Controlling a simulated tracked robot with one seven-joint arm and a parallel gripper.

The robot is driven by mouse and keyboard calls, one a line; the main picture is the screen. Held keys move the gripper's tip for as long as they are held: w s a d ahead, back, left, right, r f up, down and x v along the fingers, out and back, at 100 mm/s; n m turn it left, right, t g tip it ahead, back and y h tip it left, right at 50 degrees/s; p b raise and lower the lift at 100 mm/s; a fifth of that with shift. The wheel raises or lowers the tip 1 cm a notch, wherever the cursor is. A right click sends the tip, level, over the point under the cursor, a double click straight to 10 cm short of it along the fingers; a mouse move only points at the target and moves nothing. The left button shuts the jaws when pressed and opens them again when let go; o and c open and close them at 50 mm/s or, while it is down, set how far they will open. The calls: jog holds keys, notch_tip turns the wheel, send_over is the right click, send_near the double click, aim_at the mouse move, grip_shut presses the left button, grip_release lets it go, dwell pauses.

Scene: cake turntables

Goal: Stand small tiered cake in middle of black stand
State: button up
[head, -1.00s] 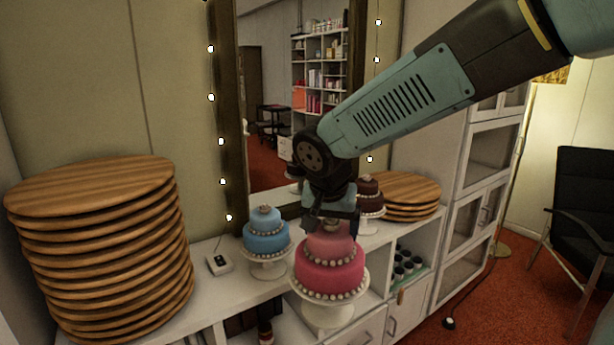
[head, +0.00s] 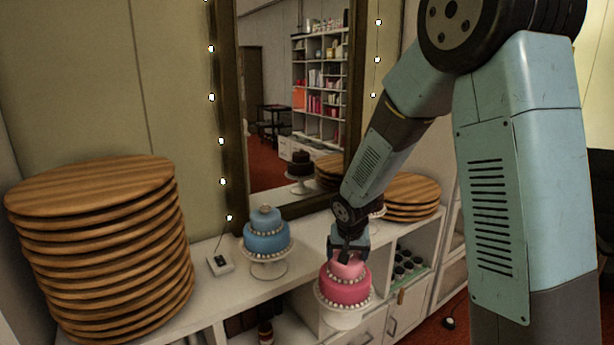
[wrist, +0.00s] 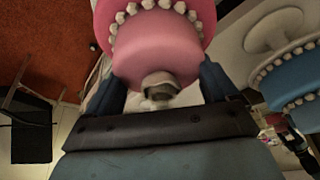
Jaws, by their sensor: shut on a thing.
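A pink two-tier cake (head: 345,288) with pearl trim and a white pedestal under it hangs from my gripper (head: 348,254). My gripper is shut on its top. In the wrist view the pink cake (wrist: 160,45) fills the space between the two fingers (wrist: 160,88), with its pale topper near the palm. In the head view the cake covers part of the cabinet front; whether its pedestal touches anything is hard to tell. I cannot make out a black stand in either view.
A blue tiered cake (head: 266,236) on a white pedestal stands on the cabinet top (head: 215,290), left of my gripper. A tall stack of wooden boards (head: 105,240) is at left, a shorter stack (head: 408,192) at right. A mirror (head: 270,100) stands behind.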

aim_at(364, 275)
jog(key=shift+n, duration=0.3)
jog(key=w+d+f, duration=0.1)
jog(key=d+f, duration=0.1)
jog(key=f, duration=0.1)
jog(key=w+d+f, duration=0.1)
jog(key=d+f, duration=0.1)
jog(key=f, duration=0.2)
jog(key=w+d+f, duration=0.1)
jog(key=d+f, duration=0.1)
jog(key=f, duration=0.1)
jog(key=shift+w+d+f, duration=0.15)
jog(key=shift+w+f, duration=0.05)
jog(key=shift+w, duration=0.2)
jog(key=d+f, duration=0.6)
jog(key=f, duration=0.2)
jog(key=shift+w+f+n, duration=0.3)
jog(key=shift+w, duration=0.15)
